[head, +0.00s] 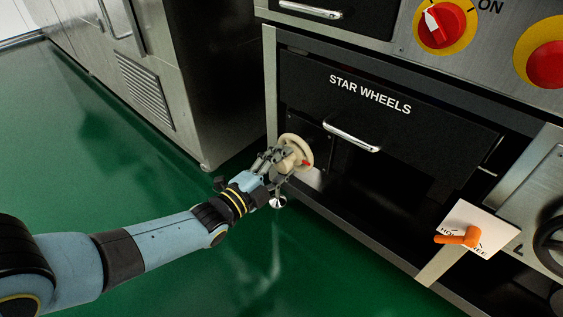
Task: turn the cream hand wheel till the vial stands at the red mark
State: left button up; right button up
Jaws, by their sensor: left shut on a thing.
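The cream hand wheel (298,146) stands upright at the lower left of the machine front, under the drawer marked STAR WHEELS. My left gripper (287,159) reaches it from the left and is shut on it, around its hub or near rim; which of the two I cannot tell. A small red part (306,163) shows at the wheel's lower right. I do not see the vial, and I cannot tell whether that red part is the red mark. My right gripper is out of view.
The STAR WHEELS drawer (400,125) with a bar handle is above and right of the wheel. A white plate with an orange handle (458,237) sits at lower right. A red knob (438,26) is at the top. Green floor (150,190) is clear at left.

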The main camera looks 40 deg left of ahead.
pick_arm(q)
jog(key=shift+f+m, duration=0.1)
jog(key=shift+m, duration=0.4)
jog(key=o, duration=1.2)
jog(key=shift+s, duration=0.2)
jog(key=s, duration=1.1)
jog(key=shift+s+a, duration=0.3)
jog(key=shift+a, duration=0.15)
jog(key=shift+s, duration=0.1)
